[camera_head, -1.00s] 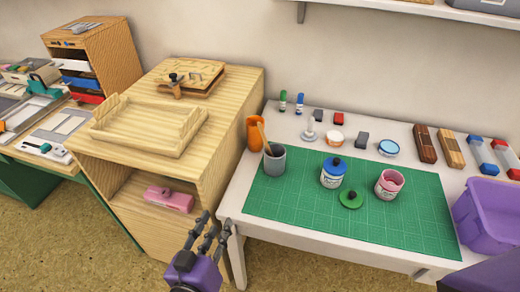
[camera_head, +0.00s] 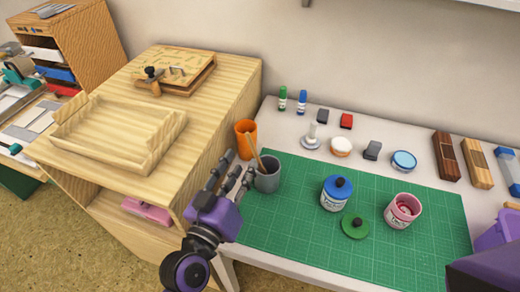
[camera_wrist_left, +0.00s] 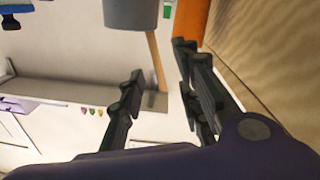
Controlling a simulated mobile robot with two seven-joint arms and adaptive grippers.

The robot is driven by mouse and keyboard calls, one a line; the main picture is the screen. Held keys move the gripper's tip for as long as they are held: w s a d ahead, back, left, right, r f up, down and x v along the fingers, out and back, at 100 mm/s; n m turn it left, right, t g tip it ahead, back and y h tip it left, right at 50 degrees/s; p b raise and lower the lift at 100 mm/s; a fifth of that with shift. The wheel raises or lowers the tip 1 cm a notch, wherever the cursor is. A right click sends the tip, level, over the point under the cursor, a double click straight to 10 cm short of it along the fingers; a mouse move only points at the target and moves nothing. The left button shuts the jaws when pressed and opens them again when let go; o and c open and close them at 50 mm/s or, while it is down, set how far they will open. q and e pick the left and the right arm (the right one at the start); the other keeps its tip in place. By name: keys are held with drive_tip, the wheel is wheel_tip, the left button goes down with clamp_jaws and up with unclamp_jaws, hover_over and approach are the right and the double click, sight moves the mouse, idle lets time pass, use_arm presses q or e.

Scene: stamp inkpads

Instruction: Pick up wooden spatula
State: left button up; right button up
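The wooden spatula (camera_head: 258,154) stands tilted in a grey cup (camera_head: 268,178) at the left edge of the green mat, its handle sticking up. In the left wrist view the spatula (camera_wrist_left: 156,62) shows as a thin wooden stick beside the grey cup (camera_wrist_left: 130,12), lined up with the gap between my fingers. My left gripper (camera_head: 238,169) is open and empty, just left of the grey cup. It also shows in the left wrist view (camera_wrist_left: 158,68). I see no contact with the spatula. The spatula's lower end is hidden in the cup. My right gripper is out of view.
An orange cup (camera_head: 245,138) stands close behind the grey cup. A wooden cabinet (camera_head: 205,130) rises close on the left. On the green mat (camera_head: 300,235) stand a blue-lidded jar (camera_head: 335,196), a green lid (camera_head: 355,226) and a pink jar (camera_head: 402,212).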

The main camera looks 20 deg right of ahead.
sight(254, 152)
use_arm(q)
drive_tip(key=x, duration=0.6)
drive_tip(key=shift+w+d+f, duration=0.15)
drive_tip(key=shift+d+f, duration=0.1)
drive_tip(key=shift+d, duration=0.25)
clamp_jaws()
